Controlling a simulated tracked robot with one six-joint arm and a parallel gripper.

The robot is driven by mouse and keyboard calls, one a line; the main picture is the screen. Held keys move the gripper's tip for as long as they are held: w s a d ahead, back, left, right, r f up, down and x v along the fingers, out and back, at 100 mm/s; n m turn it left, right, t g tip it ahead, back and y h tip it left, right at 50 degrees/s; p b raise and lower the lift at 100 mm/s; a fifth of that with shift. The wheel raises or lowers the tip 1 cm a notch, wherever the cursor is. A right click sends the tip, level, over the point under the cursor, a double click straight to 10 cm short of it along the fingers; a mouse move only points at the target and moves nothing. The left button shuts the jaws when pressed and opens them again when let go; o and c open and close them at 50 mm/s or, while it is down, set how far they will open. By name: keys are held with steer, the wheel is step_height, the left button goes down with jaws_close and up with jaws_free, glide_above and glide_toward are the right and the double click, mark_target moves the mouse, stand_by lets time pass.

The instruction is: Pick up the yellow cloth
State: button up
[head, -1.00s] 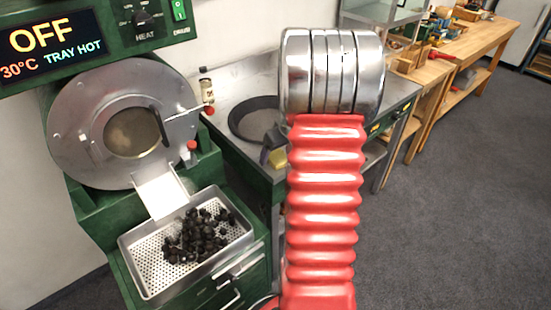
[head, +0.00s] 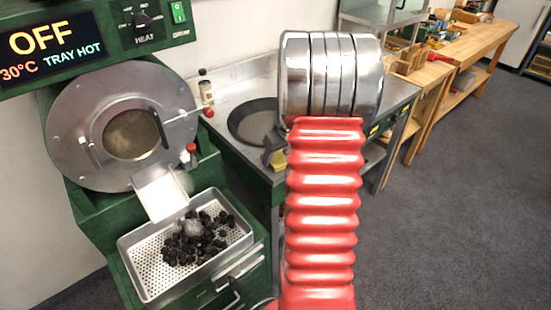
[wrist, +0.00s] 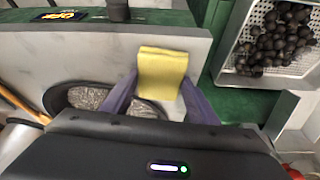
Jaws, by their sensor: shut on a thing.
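The yellow cloth (wrist: 162,72) is a small folded piece held between the two purple fingers of my gripper (wrist: 160,88) in the wrist view. My gripper is shut on it, with a finger on each side. In the head view a bit of the yellow cloth (head: 279,159) shows beside my gripper (head: 272,148), at the bench's front edge, left of my red arm. My arm hides the rest. I cannot tell whether the cloth touches the bench.
A dark round pan (head: 254,121) lies on the steel bench (head: 228,93). The green roaster's perforated tray (head: 146,262) holds dark chestnuts (head: 195,240), with a pale haze over them. A small bottle (head: 205,88) stands at the back. Wooden benches (head: 462,47) stand at right.

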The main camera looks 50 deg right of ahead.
mark_target(277, 159)
step_height(277, 159, up, 10)
steer(key=shift+r, duration=0.15)
stand_by(0.4)
stand_by(0.3)
steer(key=o, duration=0.5)
steer(key=shift+c, duration=0.2)
steer(key=c, duration=0.4)
steer(key=shift+o, duration=0.2)
steer(key=shift+s, duration=0.1)
